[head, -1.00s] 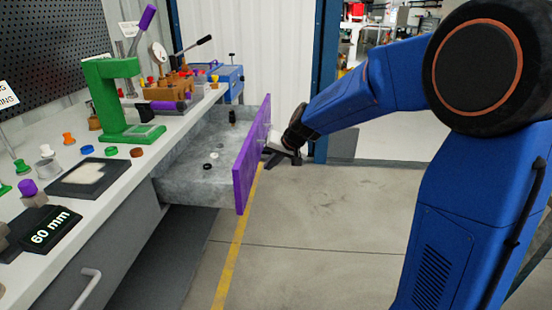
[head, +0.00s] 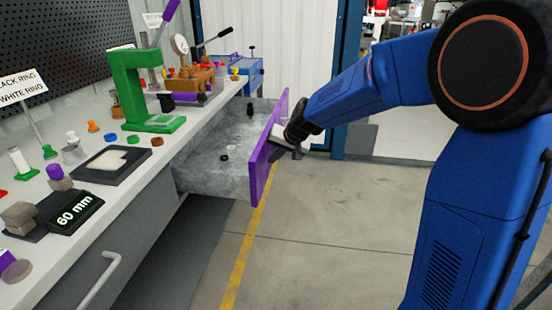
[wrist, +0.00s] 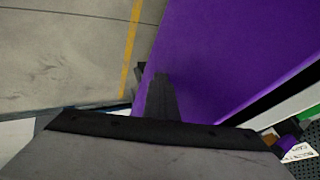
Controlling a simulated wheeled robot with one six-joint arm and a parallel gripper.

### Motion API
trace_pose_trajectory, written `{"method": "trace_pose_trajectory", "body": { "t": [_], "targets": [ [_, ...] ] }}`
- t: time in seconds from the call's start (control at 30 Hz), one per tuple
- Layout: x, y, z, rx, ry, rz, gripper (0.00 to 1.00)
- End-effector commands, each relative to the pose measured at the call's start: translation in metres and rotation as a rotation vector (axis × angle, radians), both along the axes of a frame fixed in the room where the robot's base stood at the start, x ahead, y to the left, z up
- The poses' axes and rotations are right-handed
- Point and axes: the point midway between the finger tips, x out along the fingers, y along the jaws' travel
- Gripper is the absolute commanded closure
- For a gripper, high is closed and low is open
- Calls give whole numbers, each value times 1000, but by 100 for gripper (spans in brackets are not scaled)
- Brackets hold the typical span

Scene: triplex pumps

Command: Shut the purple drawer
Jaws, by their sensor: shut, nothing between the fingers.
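The purple drawer (head: 266,158) stands pulled out from the grey workbench, its purple front away from the bench and its metal tray showing. Inside the tray lie a black ring, a white ring and a small dark upright piece (head: 250,109). My gripper (head: 286,146) is at the outer side of the purple front, near its far end. In the wrist view, my shut, empty gripper (wrist: 160,85) is right up against the purple front (wrist: 225,50); whether it touches cannot be told. The fingertips are partly hidden in the head view.
The bench top (head: 150,178) holds a green press (head: 130,90), a dark tray, a 60 mm display (head: 75,210) and several small coloured parts. A grey drawer with a handle (head: 98,282) is below, nearer me. The floor right of the purple drawer is clear.

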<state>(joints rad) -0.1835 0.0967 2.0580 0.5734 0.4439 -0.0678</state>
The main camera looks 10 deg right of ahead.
Motion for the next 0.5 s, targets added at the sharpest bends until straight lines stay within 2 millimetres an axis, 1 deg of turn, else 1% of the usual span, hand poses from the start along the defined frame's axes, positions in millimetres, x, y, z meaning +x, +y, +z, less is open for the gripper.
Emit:
{"method": "trace_pose_trajectory", "body": {
  "t": [0.17,0.27,0.5],
  "targets": [
    [8,26,0,0,-1,4,100],
    [15,48,0,-1,0,6,100],
    [35,109,-1,-1,0,6,100]
  ]
}}
